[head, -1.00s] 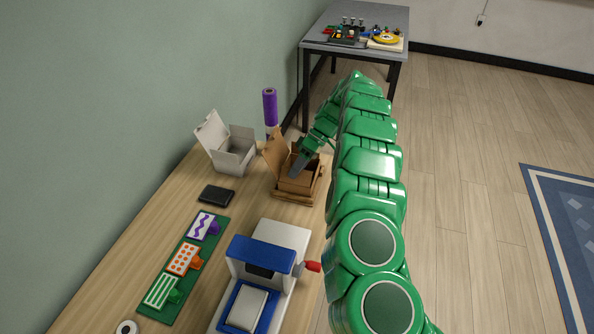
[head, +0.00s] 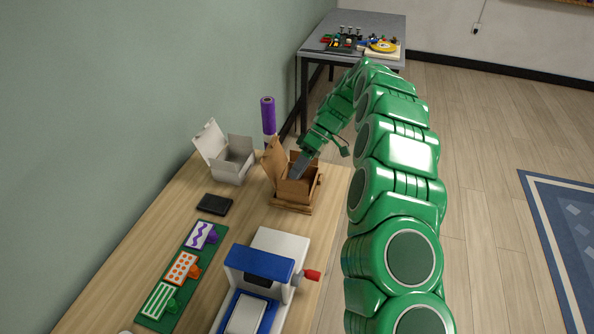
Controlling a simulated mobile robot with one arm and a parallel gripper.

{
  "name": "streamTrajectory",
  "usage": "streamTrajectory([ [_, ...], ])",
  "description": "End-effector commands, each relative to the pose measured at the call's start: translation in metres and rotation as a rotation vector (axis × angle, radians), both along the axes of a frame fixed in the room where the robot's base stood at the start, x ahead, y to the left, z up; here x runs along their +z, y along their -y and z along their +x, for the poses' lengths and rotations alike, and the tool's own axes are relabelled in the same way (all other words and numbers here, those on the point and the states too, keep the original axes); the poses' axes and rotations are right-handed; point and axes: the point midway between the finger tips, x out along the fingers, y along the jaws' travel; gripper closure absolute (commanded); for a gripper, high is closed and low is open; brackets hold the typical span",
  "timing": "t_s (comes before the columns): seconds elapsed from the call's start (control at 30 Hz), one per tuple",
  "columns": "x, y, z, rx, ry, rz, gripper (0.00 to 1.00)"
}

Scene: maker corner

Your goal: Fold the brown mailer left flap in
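The brown mailer (head: 292,192) is an open cardboard box at the far right part of the wooden table. Its left flap (head: 274,163) stands up, tilted, on the left side. Another flap shows low along its right side. My gripper (head: 300,168) reaches down from the upper right, with its grey fingers at the box opening, just right of the raised flap. I cannot tell whether the fingers touch the flap or the box. The fingers are too small and overlapped to show whether they are open or shut.
A white open box (head: 232,158) stands left of the mailer, and a purple roll (head: 268,115) behind it. A black wallet-like object (head: 215,204), a green board with stamps (head: 180,270) and a blue-white press (head: 262,268) lie nearer. A grey table (head: 380,27) stands beyond.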

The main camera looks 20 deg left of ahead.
Motion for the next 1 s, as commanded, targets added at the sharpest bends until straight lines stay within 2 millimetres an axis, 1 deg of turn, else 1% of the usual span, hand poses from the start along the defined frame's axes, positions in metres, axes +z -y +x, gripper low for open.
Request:
streamTrajectory([
  [0.2, 0.016, 0.006, -0.010, -0.002, 0.003, 0.001, 0.72],
  [0.83, 0.037, 0.031, -0.054, -0.002, 0.001, 0.000, 0.72],
  [1.0, 0.045, 0.038, -0.066, -0.002, 0.002, 0.002, 0.72],
])
